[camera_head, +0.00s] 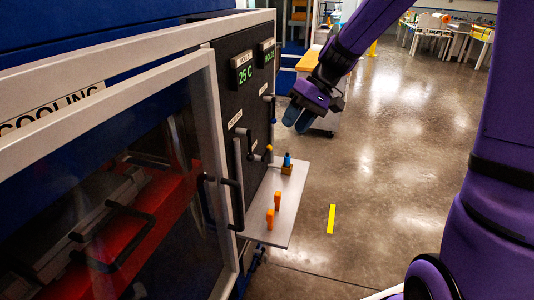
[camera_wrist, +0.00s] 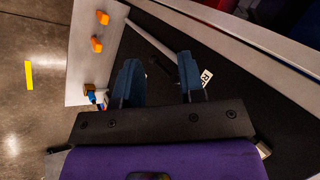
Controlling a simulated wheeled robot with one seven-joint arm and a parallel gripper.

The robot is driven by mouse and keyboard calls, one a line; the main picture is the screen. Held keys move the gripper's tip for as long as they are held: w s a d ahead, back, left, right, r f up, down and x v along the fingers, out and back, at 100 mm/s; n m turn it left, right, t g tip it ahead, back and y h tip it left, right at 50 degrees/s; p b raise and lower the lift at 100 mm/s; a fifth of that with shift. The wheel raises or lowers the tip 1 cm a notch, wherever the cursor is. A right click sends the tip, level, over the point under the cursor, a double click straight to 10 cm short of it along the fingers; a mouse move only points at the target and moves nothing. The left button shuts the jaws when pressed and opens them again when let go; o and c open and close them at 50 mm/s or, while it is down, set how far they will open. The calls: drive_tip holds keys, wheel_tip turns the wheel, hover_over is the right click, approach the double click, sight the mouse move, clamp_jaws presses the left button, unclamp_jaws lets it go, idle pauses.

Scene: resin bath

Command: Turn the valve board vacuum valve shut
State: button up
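The dark valve board (camera_head: 228,98) is on the front of the cabinet. It carries a black lever (camera_head: 271,106) near its right edge and a smaller handle with a yellowish tip (camera_head: 268,153) lower down. Small labels sit beside them, too small to read, so I cannot tell which is the vacuum valve. My gripper (camera_head: 298,119) is in the air right of the board, apart from the levers in the head view. In the wrist view its two blue fingers (camera_wrist: 160,82) are spread and empty, with the dark board and a white label (camera_wrist: 206,77) beyond them.
A grey shelf (camera_head: 258,215) juts out below the board. Two orange pieces (camera_head: 277,200) and an orange block with a blue top (camera_head: 287,166) stand on it. A glazed door (camera_head: 140,200) is at left. The concrete floor (camera_head: 390,130) at right is open.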

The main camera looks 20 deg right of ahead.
drive_tip(key=w+f+y, duration=0.3)
drive_tip(key=w+f, duration=0.4)
drive_tip(key=m+t+y, duration=0.7)
drive_tip(key=m+t, duration=0.1)
drive_tip(key=t, duration=0.4)
approach(267, 151)
drive_tip(key=x, duration=1)
drive_tip(key=shift+f, duration=0.3)
clamp_jaws()
